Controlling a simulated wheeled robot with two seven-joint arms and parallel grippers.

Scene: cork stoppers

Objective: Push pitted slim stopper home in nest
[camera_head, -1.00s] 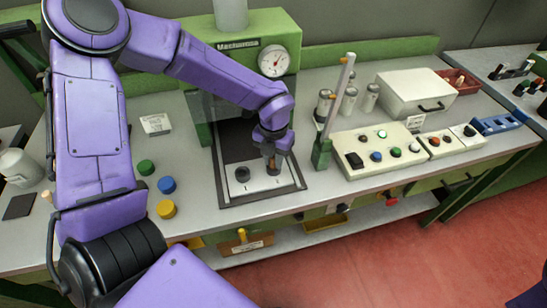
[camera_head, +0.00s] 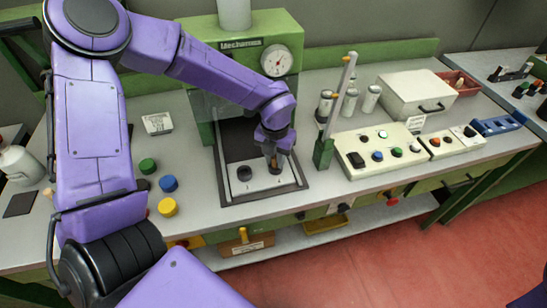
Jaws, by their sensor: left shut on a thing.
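My left gripper (camera_head: 274,157) reaches down from the upper left over a pale plate (camera_head: 258,184) inside a dark-framed tray. It is shut on a small brownish stopper (camera_head: 274,164), mostly hidden by the fingers. The stopper is upright, directly above or in a dark round nest (camera_head: 275,171) at the right of the plate. I cannot tell how deep it sits, and its pits are too small to see. A second dark round holder (camera_head: 244,173) is to the left on the same plate. My right gripper is out of view.
A green press with a dial gauge (camera_head: 277,61) stands behind the plate. Green (camera_head: 148,165), blue (camera_head: 168,184) and yellow (camera_head: 167,207) caps lie to the left. A green stand with a tall rod (camera_head: 325,151) and a button box (camera_head: 378,153) are to the right.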

